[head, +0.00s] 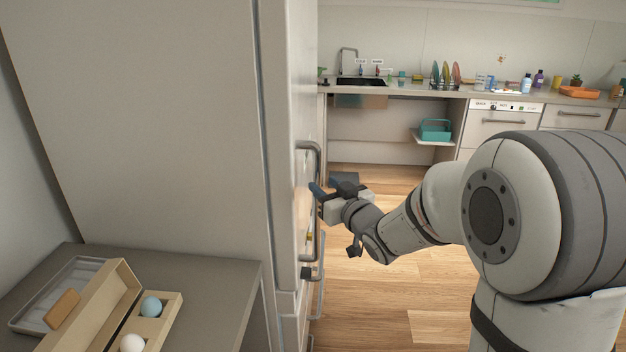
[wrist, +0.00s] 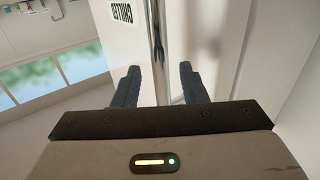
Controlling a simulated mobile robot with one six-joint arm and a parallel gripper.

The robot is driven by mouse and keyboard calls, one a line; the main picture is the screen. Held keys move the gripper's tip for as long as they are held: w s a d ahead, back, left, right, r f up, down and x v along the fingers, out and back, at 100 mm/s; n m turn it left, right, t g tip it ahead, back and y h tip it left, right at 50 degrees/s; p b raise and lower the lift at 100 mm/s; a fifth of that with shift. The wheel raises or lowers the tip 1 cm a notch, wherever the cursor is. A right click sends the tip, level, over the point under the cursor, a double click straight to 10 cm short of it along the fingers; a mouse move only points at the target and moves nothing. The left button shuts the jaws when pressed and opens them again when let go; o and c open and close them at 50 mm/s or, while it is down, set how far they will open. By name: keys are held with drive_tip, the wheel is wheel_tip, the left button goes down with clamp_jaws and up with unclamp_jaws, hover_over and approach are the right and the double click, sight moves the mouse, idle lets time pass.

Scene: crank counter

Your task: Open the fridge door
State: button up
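The fridge (head: 150,110) is the tall pale cabinet at the left in the head view. Its door (head: 288,90) shows edge-on and looks shut against the body. A grey vertical bar handle (head: 318,165) stands out from the door. My gripper (head: 317,189) is at the handle's mid-height, its blue-grey fingers pointing at the door. In the wrist view my gripper (wrist: 158,82) has its two dark fingers spread apart, with a narrow metallic vertical strip (wrist: 157,35) in line between them on the pale door front. I cannot tell whether the fingers touch the handle.
A second, lower handle (head: 320,285) is below. A grey side table (head: 225,285) with an open box (head: 110,300) and balls stands at front left. The wooden floor (head: 400,285) is clear beyond my arm. A sink counter (head: 430,91) lines the back wall.

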sight(319, 181)
drive_tip(key=x, duration=0.5)
clamp_jaws()
idle(0.3)
